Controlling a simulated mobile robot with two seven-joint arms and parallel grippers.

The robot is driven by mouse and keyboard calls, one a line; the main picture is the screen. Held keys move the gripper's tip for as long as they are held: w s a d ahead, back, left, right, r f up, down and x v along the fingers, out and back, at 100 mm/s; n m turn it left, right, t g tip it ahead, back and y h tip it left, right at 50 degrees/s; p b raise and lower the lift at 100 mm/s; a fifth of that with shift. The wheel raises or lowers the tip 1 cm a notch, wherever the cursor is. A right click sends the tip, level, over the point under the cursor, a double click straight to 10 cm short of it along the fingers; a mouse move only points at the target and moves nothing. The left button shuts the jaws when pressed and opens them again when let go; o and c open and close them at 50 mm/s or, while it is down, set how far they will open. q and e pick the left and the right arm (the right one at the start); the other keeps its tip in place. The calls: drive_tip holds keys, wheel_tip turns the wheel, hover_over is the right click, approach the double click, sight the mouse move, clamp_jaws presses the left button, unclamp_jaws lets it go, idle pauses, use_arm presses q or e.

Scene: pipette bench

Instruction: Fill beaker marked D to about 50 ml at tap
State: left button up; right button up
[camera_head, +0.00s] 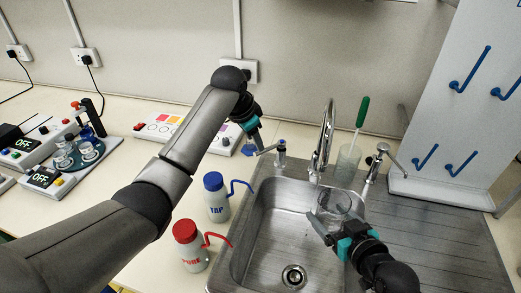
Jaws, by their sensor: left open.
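A clear glass beaker (334,202) is over the right part of the sink, below the curved tap spout (326,140). Its marking and any water level cannot be read. My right gripper (332,222) is at the near side of the beaker and appears shut on it. My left gripper (255,140) is open, beside the left tap lever (279,150), which has a blue top. Whether its fingers touch the lever is unclear. The right tap lever (377,160) stands free. No water stream is visible.
The sink (262,235) has a drain (293,277). Left of it stand a blue-capped TAP bottle (216,203) and a red-capped PURE bottle (190,252). A glass with a green-handled brush (347,165) stands behind. A peg board (450,120) is right. Bench devices (45,150) are left.

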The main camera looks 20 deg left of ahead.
use_arm(q)
drive_tip(key=shift+x, duration=3.25)
drive_tip(key=shift+c, duration=0.4)
clamp_jaws()
